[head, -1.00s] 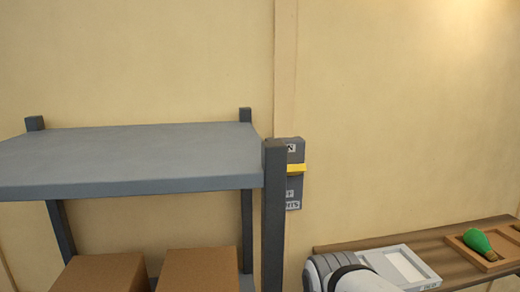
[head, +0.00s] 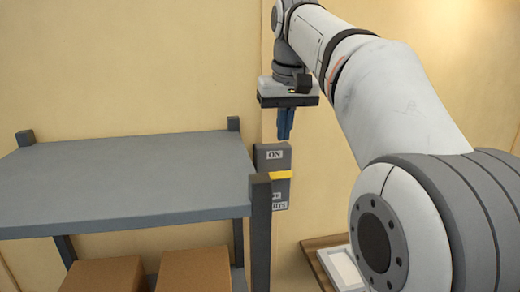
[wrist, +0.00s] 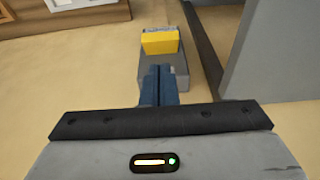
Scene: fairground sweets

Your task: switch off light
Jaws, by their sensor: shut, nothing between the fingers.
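The light switch is a grey box (head: 262,158) on the wall behind the shelf's right post. Its yellow lever (head: 281,175) sticks out between the "ON" label above and a partly hidden label below. My gripper (head: 284,136) points down just above the top of the box, with its blue fingers together and empty. In the wrist view the closed fingers (wrist: 158,70) overlap the near part of the grey box (wrist: 179,75). The yellow lever (wrist: 160,42) lies just beyond the fingertips, apart from them in the picture.
A grey shelf unit (head: 120,185) stands left of the switch, its right post (head: 260,235) close in front of it. Brown boxes (head: 195,272) sit beneath. A wooden bench with a white tray (head: 340,268) is at lower right. The wall above is clear.

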